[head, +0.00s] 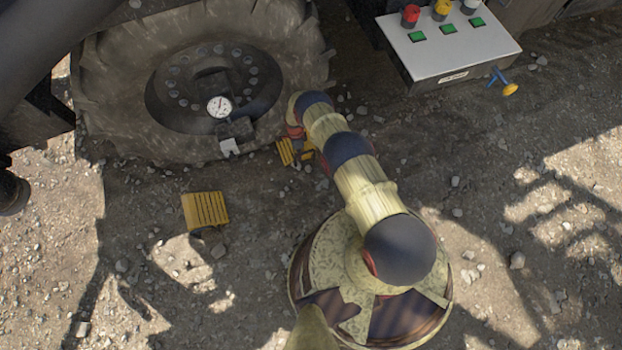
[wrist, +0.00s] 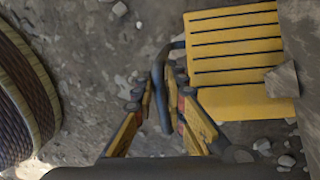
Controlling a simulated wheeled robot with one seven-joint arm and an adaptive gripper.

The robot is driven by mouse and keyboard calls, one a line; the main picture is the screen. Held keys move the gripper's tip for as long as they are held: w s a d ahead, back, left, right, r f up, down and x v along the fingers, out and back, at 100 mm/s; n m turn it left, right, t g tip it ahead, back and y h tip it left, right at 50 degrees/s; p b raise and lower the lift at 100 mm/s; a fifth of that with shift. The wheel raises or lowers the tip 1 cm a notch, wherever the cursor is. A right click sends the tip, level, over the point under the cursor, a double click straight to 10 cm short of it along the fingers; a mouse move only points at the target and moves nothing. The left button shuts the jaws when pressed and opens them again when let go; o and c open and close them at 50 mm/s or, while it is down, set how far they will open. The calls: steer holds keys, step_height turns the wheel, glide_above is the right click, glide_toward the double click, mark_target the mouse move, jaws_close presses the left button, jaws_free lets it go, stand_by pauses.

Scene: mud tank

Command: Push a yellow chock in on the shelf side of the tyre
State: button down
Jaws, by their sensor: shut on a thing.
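The big dark tyre (head: 110,90) stands upright at the upper left in the head view. One yellow slatted chock (head: 286,152) lies on the ground by the tyre's lower right, on the side towards the shelf. In the wrist view this chock (wrist: 236,50) fills the upper right, and a tyre lug (wrist: 283,80) overlaps its right edge. My gripper (wrist: 163,88) is shut on the chock's dark looped handle (wrist: 158,70). In the head view my arm partly hides my gripper. A second yellow chock (head: 205,210) lies apart, in front of the tyre.
A grey shelf (head: 450,55) with red, yellow and white-topped items and green squares is at the upper right. A gauge (head: 219,107) sits at the wheel hub. The ground is stony, with open room at right.

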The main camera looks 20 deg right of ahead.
steer(key=w, duration=0.6)
steer(key=shift+w, duration=0.2)
steer(key=shift+a, duration=0.15)
steer(key=shift+a, duration=0.85)
steer(key=shift+s, duration=0.1)
steer(key=c, duration=1.7)
jaws_free()
steer(key=shift+o, duration=0.2)
steer(key=shift+f, duration=0.1)
steer(key=shift+o, duration=1.4)
